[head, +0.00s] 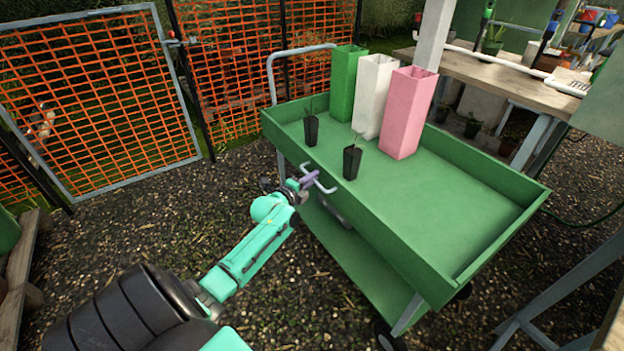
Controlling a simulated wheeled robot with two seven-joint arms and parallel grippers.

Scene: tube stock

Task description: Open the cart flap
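The green cart (470,208) stands on the gravel, with a shallow walled tray on top and a lower shelf (365,260). Its near long side panel (385,235), which seems to be the flap, stands upright along the tray edge. A pale bar handle (329,189) sticks out from that side near its left end. My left gripper (312,178), with purple fingers, is at this handle. Its fingers overlap the bar, and I cannot tell whether they are closed on it. My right gripper is not in view.
On the tray stand two small black plant pots (311,131) (352,162) near the flap side, and tall green (343,85), white (372,98) and pink (408,115) containers behind. Orange mesh fencing (90,95) is at the back left. A workbench (500,78) stands behind the cart.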

